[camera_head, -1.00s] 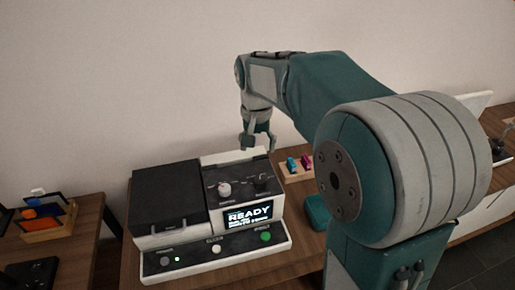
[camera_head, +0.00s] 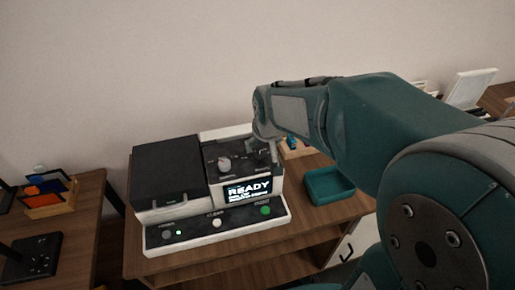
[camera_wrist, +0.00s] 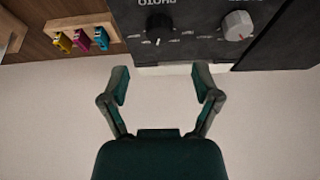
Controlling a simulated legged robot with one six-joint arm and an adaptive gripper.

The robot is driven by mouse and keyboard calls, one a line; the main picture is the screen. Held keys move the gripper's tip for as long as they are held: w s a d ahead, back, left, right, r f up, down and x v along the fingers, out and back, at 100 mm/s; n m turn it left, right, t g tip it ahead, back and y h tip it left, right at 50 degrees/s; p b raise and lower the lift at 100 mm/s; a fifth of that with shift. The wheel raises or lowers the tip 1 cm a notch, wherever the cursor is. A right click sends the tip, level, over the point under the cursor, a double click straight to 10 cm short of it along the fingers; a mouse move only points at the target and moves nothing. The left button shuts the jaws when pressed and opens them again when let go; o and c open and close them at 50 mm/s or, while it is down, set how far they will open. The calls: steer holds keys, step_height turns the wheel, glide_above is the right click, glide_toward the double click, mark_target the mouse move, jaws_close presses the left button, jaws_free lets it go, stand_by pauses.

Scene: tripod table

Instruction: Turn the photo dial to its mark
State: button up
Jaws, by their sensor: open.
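The photo printer machine (camera_head: 168,172) stands on the wooden table, its screen reading READY. In the wrist view, the black photo dial (camera_wrist: 159,28) sits on the dark panel beside upside-down PHOTO lettering, with small marks around it. A light grey dial (camera_wrist: 237,25) with a red line is to its right; it also shows in the head view (camera_head: 224,163). My gripper (camera_wrist: 160,80) is open and empty, its fingers apart and below the photo dial in the wrist view. In the head view, my arm and gripper partly hide the photo dial.
A teal tray (camera_head: 330,187) lies right of the machine. A wooden holder (camera_wrist: 70,24) carries yellow, pink and blue pieces. The machine's front strip has several buttons, including a green one (camera_head: 265,211). A side table (camera_head: 75,228) stands at left.

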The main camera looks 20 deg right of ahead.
mark_target(260, 155)
steer(key=x, duration=0.7)
steer(key=shift+w+f, duration=0.1)
steer(key=shift+f, duration=0.1)
jaws_close()
